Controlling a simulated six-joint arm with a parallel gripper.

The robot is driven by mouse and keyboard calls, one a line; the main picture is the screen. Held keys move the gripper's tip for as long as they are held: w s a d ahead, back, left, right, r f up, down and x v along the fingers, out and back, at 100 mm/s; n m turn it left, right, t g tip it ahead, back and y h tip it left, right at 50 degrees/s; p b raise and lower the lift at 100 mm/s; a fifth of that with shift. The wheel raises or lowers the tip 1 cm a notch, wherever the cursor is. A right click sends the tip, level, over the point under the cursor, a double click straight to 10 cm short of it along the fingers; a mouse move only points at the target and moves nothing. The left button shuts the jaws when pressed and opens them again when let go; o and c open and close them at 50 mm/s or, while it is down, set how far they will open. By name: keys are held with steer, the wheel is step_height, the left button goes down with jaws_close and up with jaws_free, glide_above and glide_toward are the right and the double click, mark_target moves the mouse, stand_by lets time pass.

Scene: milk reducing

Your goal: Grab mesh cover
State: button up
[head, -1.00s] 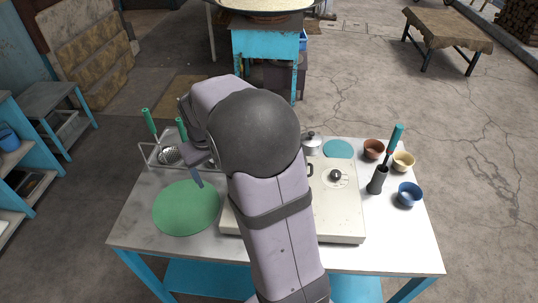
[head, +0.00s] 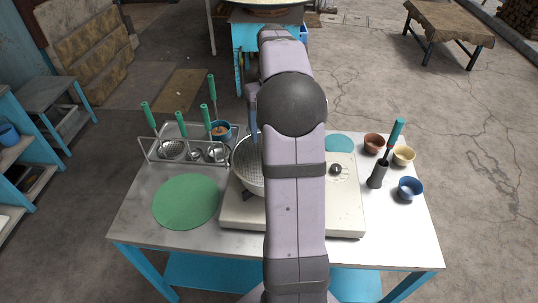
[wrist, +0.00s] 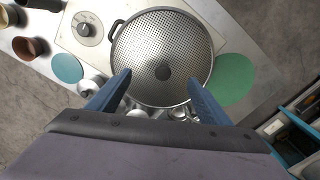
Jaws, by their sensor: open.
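The mesh cover (wrist: 165,42) is a round grey perforated disc with a dark knob (wrist: 163,73) near its middle. It appears in the wrist view over the pan, whose dark handle (wrist: 116,28) sticks out at the upper left. In the head view the pan (head: 247,168) is on the stove, mostly hidden by my arm. My gripper (wrist: 157,82) is open and empty, with its two blue fingers spread on either side of the cover's near part. The knob shows between and just beyond the fingertips. I cannot tell the height of the fingers above the cover.
A utensil rack (head: 158,163) with several green-handled tools stands left of the stove. A green round mat (head: 186,201) lies in front of it. The stove (head: 345,210) fills mid-table. A dark holder (head: 377,178) and blue bowl (head: 410,189) stand at right.

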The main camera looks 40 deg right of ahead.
steer(key=shift+w+a+f+p, duration=0.15)
steer(key=shift+f+p, duration=0.5)
steer(key=shift+f, duration=1)
steer(key=shift+w+a+f+p, duration=0.1)
steer(key=shift+f+p, duration=0.55)
steer(key=shift+f, duration=1)
steer(key=shift+s, duration=0.1)
jaws_close()
